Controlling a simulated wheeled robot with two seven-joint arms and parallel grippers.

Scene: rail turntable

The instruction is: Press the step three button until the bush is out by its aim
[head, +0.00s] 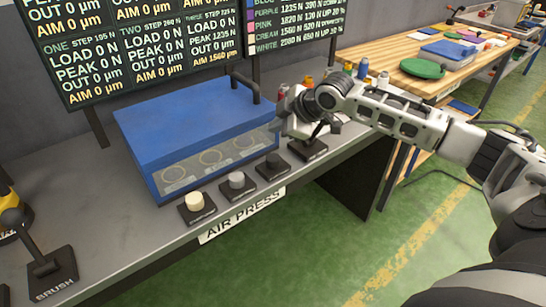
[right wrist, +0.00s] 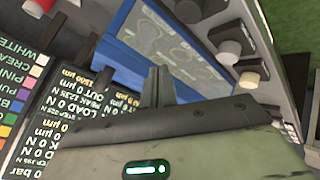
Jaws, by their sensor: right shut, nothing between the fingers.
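The blue air press (head: 185,115) stands on the grey bench, with several rings behind its clear front. Along the bench edge sit a cream button (head: 195,201), a grey button (head: 237,181) and a dark button (head: 272,163); I cannot read which is step three. My right gripper (head: 283,124) is shut and empty, above the bench by the press's right end, apart from the buttons. Its shut fingers (right wrist: 155,88) show in the right wrist view, with the press (right wrist: 125,55) beyond. The board (head: 150,45) reads load 0 N and out 0 µm in its columns. My left gripper is out of view.
A black lever (head: 312,145) stands right of the buttons, close under my right arm. A brush lever (head: 50,270) is at the lower left. A wooden table (head: 400,75) with trays stands behind right.

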